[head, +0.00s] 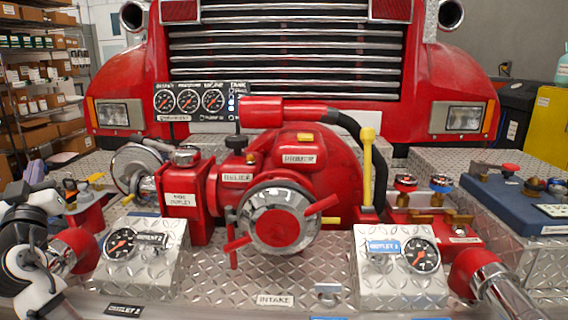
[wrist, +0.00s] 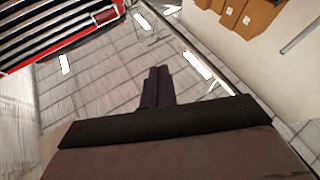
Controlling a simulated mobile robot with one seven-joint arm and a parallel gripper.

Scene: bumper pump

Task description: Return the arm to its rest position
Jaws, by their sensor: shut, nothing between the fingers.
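My gripper (wrist: 157,70) shows in the wrist view as two dark fingers side by side, shut with nothing between them. In the head view my white and black arm (head: 30,245) is folded at the left edge, beside the red pump panel. A greyish purple piece sticks up above it; I cannot tell if that is my gripper.
The red pump (head: 283,175) with its intake wheel stands in the middle on diamond plate. Gauge boxes (head: 135,252) (head: 398,262) flank it. The left outlet pipe (head: 72,250) is close to my arm. Shelves (head: 45,90) with boxes stand at the back left.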

